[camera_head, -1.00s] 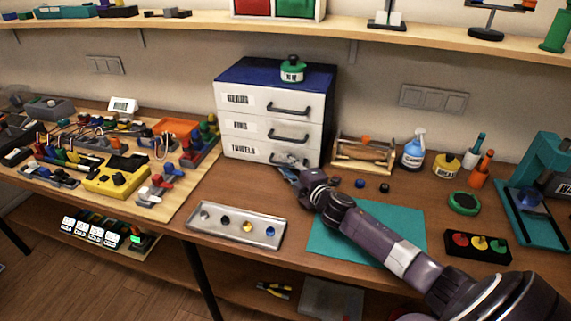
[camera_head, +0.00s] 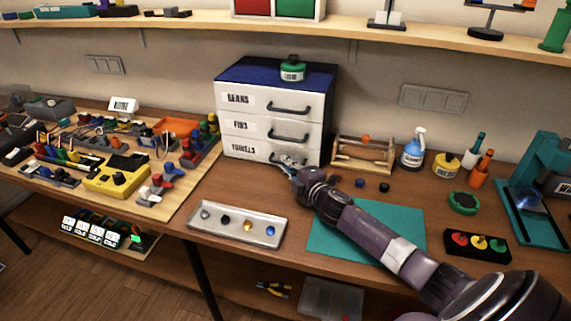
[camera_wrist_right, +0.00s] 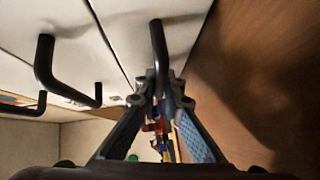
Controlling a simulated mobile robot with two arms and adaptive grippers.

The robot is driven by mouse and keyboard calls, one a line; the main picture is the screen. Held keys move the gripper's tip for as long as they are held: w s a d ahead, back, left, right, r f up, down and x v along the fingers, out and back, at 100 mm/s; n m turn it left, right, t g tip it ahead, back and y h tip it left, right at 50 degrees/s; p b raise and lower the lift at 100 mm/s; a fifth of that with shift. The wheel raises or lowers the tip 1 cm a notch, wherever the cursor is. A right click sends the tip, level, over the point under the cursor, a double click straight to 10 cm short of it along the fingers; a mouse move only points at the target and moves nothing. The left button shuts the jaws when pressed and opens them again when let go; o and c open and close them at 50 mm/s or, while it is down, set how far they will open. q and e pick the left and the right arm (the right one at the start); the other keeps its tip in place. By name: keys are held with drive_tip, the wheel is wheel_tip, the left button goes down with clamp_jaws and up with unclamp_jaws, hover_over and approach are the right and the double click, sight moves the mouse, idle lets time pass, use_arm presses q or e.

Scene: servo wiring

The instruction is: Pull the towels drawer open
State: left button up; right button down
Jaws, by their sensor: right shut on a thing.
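The white drawer unit with a blue top (camera_head: 275,72) stands against the wall, with three drawers labelled GEARS, PINS and TOWELS. The towels drawer (camera_head: 243,148) is the lowest and sits flush with the others. Two other dark handles (camera_wrist_right: 45,62) show to the left. My left gripper is not in view.
A metal tray (camera_head: 272,240) with small round parts lies in front of the drawers. A green mat (camera_head: 335,240) lies under my right arm. A wooden spool rack (camera_head: 363,170) stands just right of the unit.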

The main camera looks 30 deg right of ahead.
drive_tip(key=shift+s+a+f, duration=0.1)
drive_tip(key=shift+s+a, duration=0.2)
drive_tip(key=shift+a, duration=0.15)
drive_tip(key=s+a+p, duration=0.1)
drive_tip(key=s+a, duration=0.2)
drive_tip(key=a, duration=0.1)
drive_tip(key=s+a+p, duration=0.1)
drive_tip(key=s+a, duration=0.3)
drive_tip(key=s+a+p, duration=0.1)
drive_tip(key=s+a, duration=0.3)
drive_tip(key=a, duration=0.1)
drive_tip(key=shift+s+a, duration=0.1)
drive_tip(key=shift+s, duration=0.1)
drive_tip(key=c, duration=2)
unclamp_jaws()
drive_tip(key=shift+c, duration=0.2)
drive_tip(key=shift+s, duration=0.55)
drive_tip(key=shift+s+a+r, duration=0.1)
drive_tip(key=shift+s+r, duration=0.15)
drive_tip(key=shift+s, duration=0.9)
drive_tip(key=shift+s+a+r, duration=0.1)
drive_tip(key=shift+s+r, duration=0.1)
drive_tip(key=shift+s, duration=0.95)
drive_tip(key=shift+s+a+r, duration=0.1)
drive_tip(key=shift+s+r, duration=0.15)
drive_tip(key=shift+s, duration=0.9)
